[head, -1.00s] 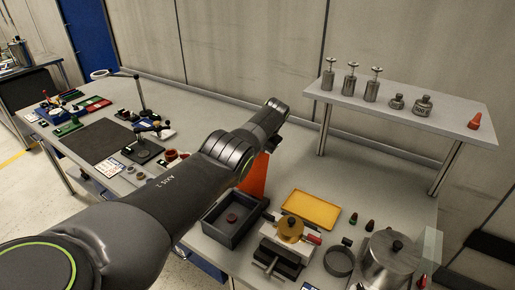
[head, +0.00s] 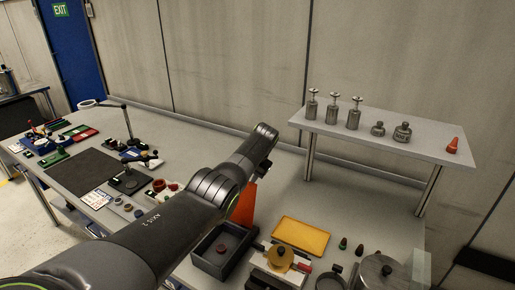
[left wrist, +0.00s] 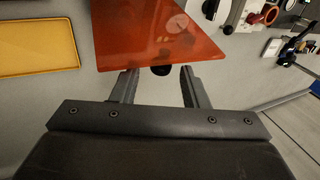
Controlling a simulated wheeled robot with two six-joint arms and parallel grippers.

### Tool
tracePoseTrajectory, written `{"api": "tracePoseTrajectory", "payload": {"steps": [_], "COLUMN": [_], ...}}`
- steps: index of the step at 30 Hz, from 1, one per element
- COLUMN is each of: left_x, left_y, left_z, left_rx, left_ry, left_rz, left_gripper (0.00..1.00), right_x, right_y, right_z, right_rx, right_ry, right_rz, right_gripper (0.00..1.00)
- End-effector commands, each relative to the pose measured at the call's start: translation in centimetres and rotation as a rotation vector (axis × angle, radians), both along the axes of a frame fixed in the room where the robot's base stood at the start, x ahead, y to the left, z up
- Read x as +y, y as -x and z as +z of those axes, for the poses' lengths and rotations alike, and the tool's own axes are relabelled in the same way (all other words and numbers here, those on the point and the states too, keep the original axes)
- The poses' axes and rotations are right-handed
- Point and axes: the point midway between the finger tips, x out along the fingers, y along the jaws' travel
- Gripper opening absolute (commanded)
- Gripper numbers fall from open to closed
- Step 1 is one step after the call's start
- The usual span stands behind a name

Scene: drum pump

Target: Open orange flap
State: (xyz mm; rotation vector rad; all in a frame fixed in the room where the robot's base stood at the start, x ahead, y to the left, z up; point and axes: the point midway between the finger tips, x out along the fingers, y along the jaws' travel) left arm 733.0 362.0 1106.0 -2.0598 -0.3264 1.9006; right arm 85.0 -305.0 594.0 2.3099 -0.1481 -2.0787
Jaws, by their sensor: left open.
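The orange flap (head: 243,206) stands upright behind the dark grey box, partly hidden by my left arm in the head view. In the left wrist view the flap (left wrist: 158,32) is a translucent orange panel just beyond my fingers, with a dark round knob (left wrist: 161,70) at its lower edge. My left gripper (left wrist: 160,76) is open, its two fingers on either side of the knob. I cannot tell whether they touch it. In the head view the left gripper (head: 268,147) is seen only from behind. My right gripper is not in view.
A dark grey box (head: 207,262) with a red piece inside stands in front of the flap. A yellow tray (head: 301,236) lies to the right. A vise-like fixture (head: 277,268) stands at the front. A raised shelf (head: 375,130) holds metal weights. A dark mat (head: 80,176) lies left.

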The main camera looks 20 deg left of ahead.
Motion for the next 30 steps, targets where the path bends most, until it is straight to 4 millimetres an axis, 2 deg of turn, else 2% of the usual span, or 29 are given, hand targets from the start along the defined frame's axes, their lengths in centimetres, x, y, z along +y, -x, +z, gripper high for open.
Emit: {"api": "tracePoseTrajectory", "payload": {"steps": [6,21,30], "left_x": [-1.2,-5.0,-5.5], "left_y": [0.2,1.1,1.3], "left_z": [2.9,11.7,13.2], "left_rx": [-0.004,0.0,0.004], "left_ry": [0.0,0.001,0.001], "left_rz": [-0.002,-0.002,-0.001], "left_gripper": [0.41,0.41,0.41], "right_x": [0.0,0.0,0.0], "right_y": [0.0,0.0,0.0], "right_z": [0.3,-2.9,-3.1], "right_rx": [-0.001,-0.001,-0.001], "right_ry": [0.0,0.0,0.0], "right_rz": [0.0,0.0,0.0], "right_gripper": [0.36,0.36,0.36]}}
